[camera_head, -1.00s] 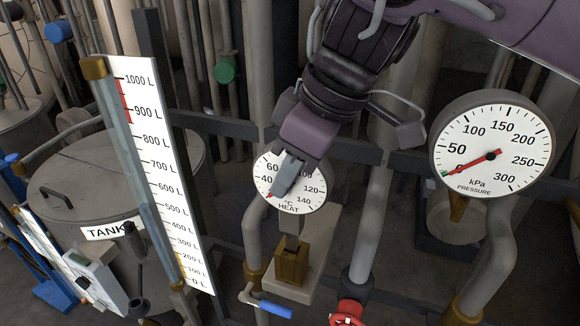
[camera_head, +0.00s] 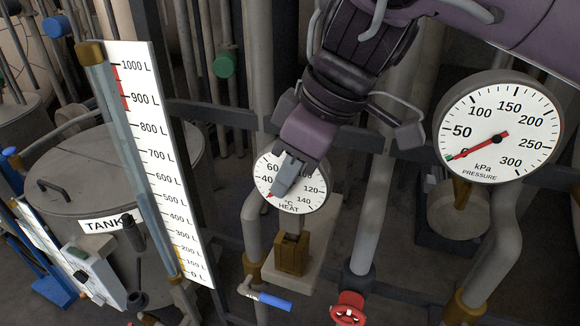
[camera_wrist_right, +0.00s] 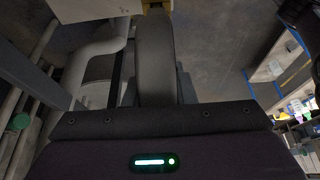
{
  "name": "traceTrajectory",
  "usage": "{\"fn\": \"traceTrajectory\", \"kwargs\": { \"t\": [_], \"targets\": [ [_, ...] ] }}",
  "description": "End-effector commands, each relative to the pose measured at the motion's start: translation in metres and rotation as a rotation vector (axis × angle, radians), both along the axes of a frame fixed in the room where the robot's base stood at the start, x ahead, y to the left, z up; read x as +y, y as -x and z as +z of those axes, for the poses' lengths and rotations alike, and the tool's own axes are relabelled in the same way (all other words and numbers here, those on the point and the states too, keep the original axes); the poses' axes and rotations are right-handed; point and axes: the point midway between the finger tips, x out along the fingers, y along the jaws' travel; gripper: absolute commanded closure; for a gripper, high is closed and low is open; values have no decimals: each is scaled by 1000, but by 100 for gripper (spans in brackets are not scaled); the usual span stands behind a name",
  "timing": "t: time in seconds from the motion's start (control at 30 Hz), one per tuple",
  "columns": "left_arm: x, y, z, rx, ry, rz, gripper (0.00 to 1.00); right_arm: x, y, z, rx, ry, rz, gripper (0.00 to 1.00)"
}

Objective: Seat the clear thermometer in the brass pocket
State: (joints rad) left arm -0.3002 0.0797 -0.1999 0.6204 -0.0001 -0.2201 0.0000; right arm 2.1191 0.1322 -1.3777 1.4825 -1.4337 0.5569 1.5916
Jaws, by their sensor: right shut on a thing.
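The thermometer is a round white dial (camera_head: 304,183) marked °C HEAT, with a short grey stem (camera_head: 291,221) below it. My right gripper (camera_head: 285,183) is shut on it, and its fingers cover part of the dial face. The brass pocket (camera_head: 291,257) is a square block directly under the stem. The stem's lower end meets the pocket's top in the head view; I cannot tell how deep it sits. In the right wrist view a grey part (camera_wrist_right: 155,65) runs from my gripper up to a brass piece (camera_wrist_right: 154,6) at the top edge. My left gripper is not in view.
A pressure gauge (camera_head: 510,115) stands to the right, and a tall litre scale (camera_head: 160,160) with a tank (camera_head: 85,185) to the left. A blue-handled valve (camera_head: 270,300) and red handwheel (camera_head: 348,309) are close below the pocket. Vertical pipes (camera_head: 372,215) flank it.

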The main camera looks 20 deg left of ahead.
Motion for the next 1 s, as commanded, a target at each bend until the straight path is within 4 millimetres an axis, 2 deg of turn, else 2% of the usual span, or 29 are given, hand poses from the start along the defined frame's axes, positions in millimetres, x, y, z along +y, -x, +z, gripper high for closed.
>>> {"fn": "traceTrajectory", "kwargs": {
  "t": [0.63,0.67,0.7,0.83,1.0],
  "targets": [
    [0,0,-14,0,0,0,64,0,0,-17,0,-1,0,100],
    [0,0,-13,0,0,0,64,0,0,-16,0,-1,0,74],
    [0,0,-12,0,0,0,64,0,0,-15,0,-1,0,69],
    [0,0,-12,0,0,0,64,0,0,-15,0,-1,0,52],
    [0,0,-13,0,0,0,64,0,0,-16,0,-1,0,51]
  ]
}}
